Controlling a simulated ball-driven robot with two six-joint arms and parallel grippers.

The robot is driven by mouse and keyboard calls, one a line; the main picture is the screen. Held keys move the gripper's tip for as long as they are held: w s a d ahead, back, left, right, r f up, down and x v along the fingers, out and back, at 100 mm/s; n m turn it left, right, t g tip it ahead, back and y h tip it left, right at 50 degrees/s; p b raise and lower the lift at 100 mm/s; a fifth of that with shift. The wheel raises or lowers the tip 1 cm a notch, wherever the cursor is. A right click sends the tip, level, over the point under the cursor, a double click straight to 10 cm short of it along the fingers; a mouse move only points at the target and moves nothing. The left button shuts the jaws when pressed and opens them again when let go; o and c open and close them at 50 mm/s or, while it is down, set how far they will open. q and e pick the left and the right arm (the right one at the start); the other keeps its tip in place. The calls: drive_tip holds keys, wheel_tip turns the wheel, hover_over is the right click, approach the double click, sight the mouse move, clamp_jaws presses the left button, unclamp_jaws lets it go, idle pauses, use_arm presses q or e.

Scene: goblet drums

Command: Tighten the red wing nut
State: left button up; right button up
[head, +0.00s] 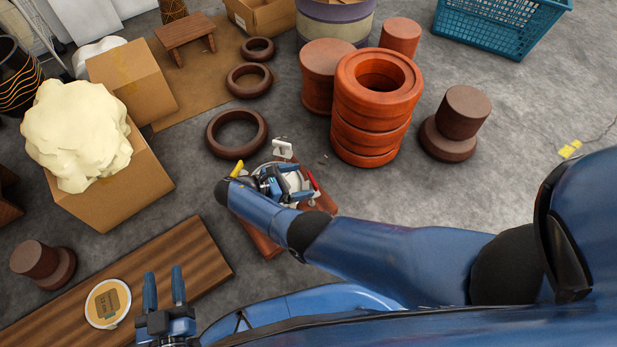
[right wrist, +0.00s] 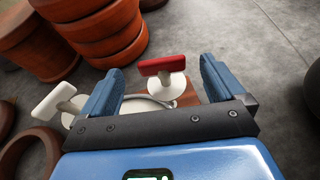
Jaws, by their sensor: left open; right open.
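The red wing nut (right wrist: 155,65) stands on a pale round disc and shows between and just beyond the open fingers of my right gripper (right wrist: 162,68) in the right wrist view. In the head view, the red wing nut (head: 314,181) shows as a small sliver beside the right gripper (head: 298,183). A white wing nut (right wrist: 54,104) stands left of the fingers; in the head view it is beyond them. A yellow wing nut (head: 237,168) is at the left. My right arm and gripper hide much of the drum fixture. My left gripper (head: 164,285) is open and empty at the bottom.
The wing nuts surround a fixture on a reddish wooden base (head: 263,241). A stack of orange clay rings (head: 372,130) stands close beyond it. A brown ring (head: 237,134) lies beyond left. A long wooden board (head: 180,262) with a round plate (head: 108,303) lies near my left gripper.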

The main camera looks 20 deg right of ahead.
drive_tip(key=shift+v, duration=2.75)
drive_tip(key=shift+a, duration=0.1)
